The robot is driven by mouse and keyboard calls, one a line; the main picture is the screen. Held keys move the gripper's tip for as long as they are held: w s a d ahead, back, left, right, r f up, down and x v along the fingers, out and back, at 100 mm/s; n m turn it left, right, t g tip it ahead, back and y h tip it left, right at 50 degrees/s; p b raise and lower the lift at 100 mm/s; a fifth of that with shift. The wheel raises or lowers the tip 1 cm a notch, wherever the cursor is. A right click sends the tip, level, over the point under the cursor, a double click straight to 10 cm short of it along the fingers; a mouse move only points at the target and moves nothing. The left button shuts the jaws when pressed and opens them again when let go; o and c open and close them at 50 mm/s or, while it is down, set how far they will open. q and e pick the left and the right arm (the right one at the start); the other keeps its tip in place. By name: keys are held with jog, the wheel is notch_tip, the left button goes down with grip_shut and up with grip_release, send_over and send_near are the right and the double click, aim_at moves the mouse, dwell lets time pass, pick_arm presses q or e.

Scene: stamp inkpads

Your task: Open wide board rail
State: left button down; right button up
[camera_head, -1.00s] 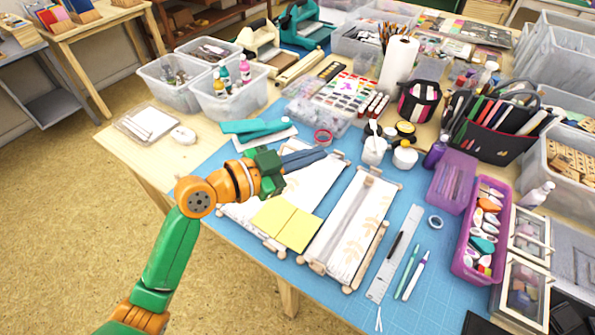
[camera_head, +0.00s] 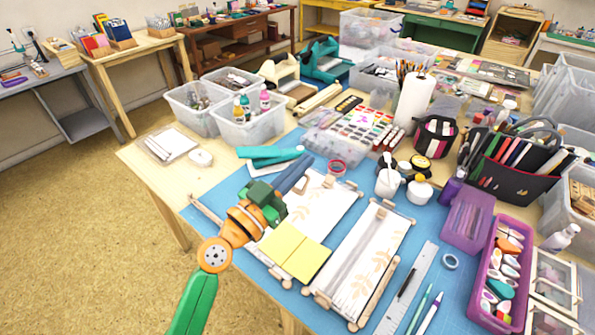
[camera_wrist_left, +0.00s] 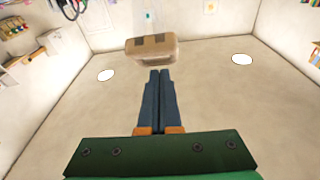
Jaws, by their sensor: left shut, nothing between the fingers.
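The left board (camera_head: 325,203) looks the wider of two white printed boards with wooden rails on the blue mat. A yellow sheet pair (camera_head: 294,252) lies over its near part. A wooden rail end (camera_head: 205,211) shows at its left. The narrower board (camera_head: 362,262) lies to its right. My left gripper (camera_head: 303,163) hangs over the wide board's left part, its dark fingers pointing to the upper right, shut and empty. It hides part of the board. The left wrist view shows the shut fingers (camera_wrist_left: 160,75), with no board in sight. My right gripper is not in view.
A teal stapler-like tool (camera_head: 270,155) lies behind the wide board. A red tape ring (camera_head: 337,165) and white jars (camera_head: 389,182) stand behind the boards. A steel ruler (camera_head: 408,290) lies right of the narrow board. Bare wooden table shows at the left.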

pick_arm(q)
jog(key=shift+s+a+f, duration=0.35)
jog(key=shift+a+f, duration=0.05)
jog(key=shift+f, duration=0.3)
jog(key=f+b, duration=0.1)
jog(key=b, duration=0.1)
jog(key=s+a+f+b, duration=0.1)
jog(key=b, duration=0.2)
jog(key=shift+s+t+h, duration=0.3)
